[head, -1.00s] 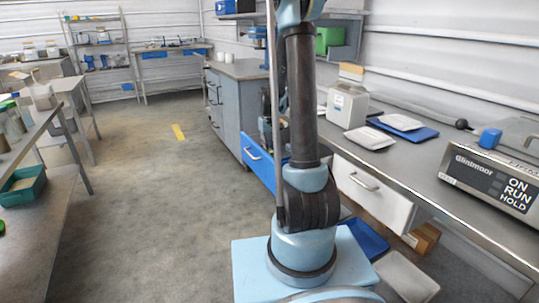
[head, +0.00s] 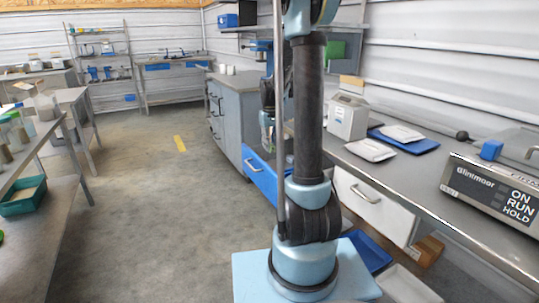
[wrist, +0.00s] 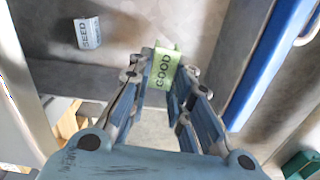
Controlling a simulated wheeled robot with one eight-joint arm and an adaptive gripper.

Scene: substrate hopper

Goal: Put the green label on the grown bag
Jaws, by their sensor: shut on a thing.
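A light green label (wrist: 163,69) printed "GOOD" is in the wrist view, upright between the tips of my gripper (wrist: 166,78). The fingers are shut on it. A pale bag-like thing with a brown top (head: 45,105) stands on the left table; a whitish block-shaped thing with a small label (head: 347,116) stands on the right bench. I cannot tell which, if either, is the grown bag. A white block marked "SEED" (wrist: 87,33) shows at the wrist view's upper left.
The right bench holds flat white packets (head: 371,149), a blue tray (head: 418,144) and a Glintmoor machine (head: 495,187). A teal bin (head: 22,198) sits at left. The middle floor is clear.

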